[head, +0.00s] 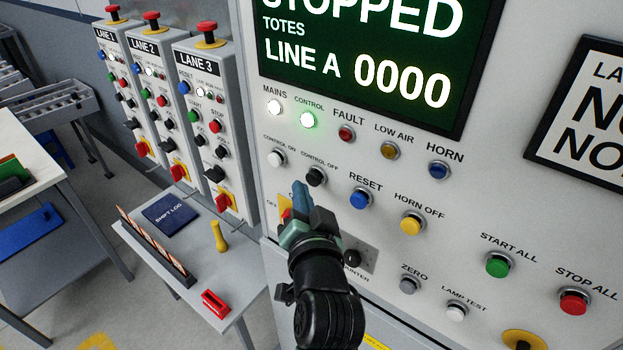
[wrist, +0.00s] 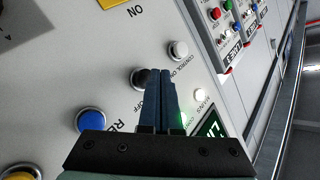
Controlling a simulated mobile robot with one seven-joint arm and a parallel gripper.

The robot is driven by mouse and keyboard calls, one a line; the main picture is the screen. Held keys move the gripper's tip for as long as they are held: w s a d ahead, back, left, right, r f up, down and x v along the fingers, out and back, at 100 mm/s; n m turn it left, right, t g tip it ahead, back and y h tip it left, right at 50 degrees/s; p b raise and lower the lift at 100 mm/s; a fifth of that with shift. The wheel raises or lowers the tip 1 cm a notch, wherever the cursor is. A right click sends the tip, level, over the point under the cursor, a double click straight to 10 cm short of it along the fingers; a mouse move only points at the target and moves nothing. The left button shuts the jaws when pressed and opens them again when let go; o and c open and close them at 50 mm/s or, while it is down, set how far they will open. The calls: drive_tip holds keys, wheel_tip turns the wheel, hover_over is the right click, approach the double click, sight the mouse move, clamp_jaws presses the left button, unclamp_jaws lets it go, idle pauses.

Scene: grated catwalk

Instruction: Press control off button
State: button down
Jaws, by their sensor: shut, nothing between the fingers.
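The control off button (head: 316,176) is a black push button on the grey panel, under its CONTROL OFF label. It also shows in the wrist view (wrist: 139,77), partly covered by my fingers. My gripper (head: 301,192) is shut and empty, with its blue fingers just below the button in the head view. In the wrist view the fingertips (wrist: 161,72) lie beside the button, between it and the white control on button (wrist: 177,50). I cannot tell whether the fingers touch the panel. The control lamp (head: 307,120) glows green and the mains lamp (head: 275,106) is lit white.
The blue reset button (head: 361,198) and yellow horn off button (head: 412,222) sit to the right. The display (head: 360,60) reads STOPPED. Lane boxes (head: 212,130) stand to the left, above a small table (head: 236,285) holding a shift log.

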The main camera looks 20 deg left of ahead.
drive_tip(key=shift+w, duration=0.1)
drive_tip(key=shift+w+d, duration=0.15)
drive_tip(key=shift+w, duration=0.15)
drive_tip(key=shift+w+d+b, duration=0.3)
drive_tip(key=shift+w+b, duration=0.15)
drive_tip(key=shift+w, duration=0.3)
idle(0.9)
drive_tip(key=shift+s, duration=0.1)
idle(0.4)
drive_tip(key=shift+s+a+p, duration=0.2)
drive_tip(key=shift+s+p, duration=0.05)
drive_tip(key=shift+s, duration=0.3)
drive_tip(key=shift+s+a+p, duration=0.2)
drive_tip(key=shift+s+p, duration=0.05)
drive_tip(key=shift+s, duration=0.25)
drive_tip(key=s, duration=0.1)
drive_tip(key=s+a+p, duration=0.1)
drive_tip(key=s, duration=0.1)
drive_tip(key=s+p, duration=0.1)
drive_tip(key=shift+s+a, duration=0.35)
drive_tip(key=shift+a, duration=0.05)
